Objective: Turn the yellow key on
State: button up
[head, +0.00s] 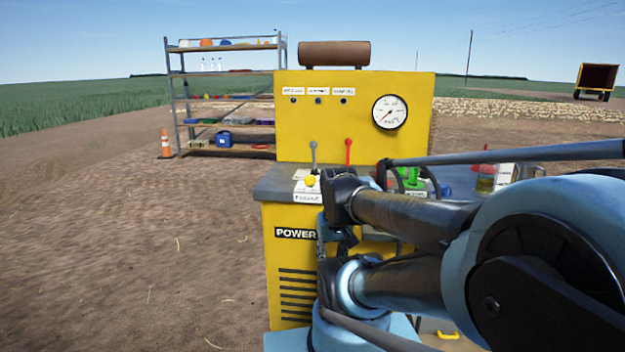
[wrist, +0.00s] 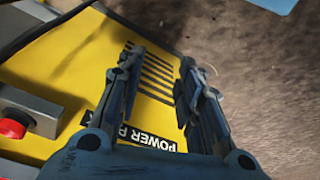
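A small yellow knob-like piece (head: 311,181), which looks like the yellow key, sits on the grey control ledge of the yellow machine (head: 350,110), above a white label. It is not visible in the wrist view, and its turned position is too small to tell. My gripper (wrist: 162,62) is open and empty in the wrist view, its two fingers apart over the machine's yellow front with the black vent slots and the POWER label. In the head view my arm covers much of the machine's right front and largely hides the gripper, which is below the ledge.
A grey lever (head: 313,155) and a red lever (head: 348,152) stand behind the yellow piece. A red button (wrist: 12,129) shows in the wrist view. A pressure gauge (head: 390,112) is on the panel. A shelf (head: 178,100) and a cone (head: 165,144) stand left; open dirt lies in front.

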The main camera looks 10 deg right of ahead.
jog(key=shift+o, duration=2.4)
jog(key=r, duration=0.2)
jog(key=w+r, duration=0.1)
jog(key=shift+d+r, duration=0.1)
jog(key=shift+r, duration=0.25)
notch_tip(320, 180, up, 25)
jog(key=n+g, duration=0.2)
send_over(310, 176)
jog(key=f, duration=1.6)
jog(key=shift+w+f, duration=0.3)
jog(key=shift+w, duration=0.05)
jog(key=c, duration=1.1)
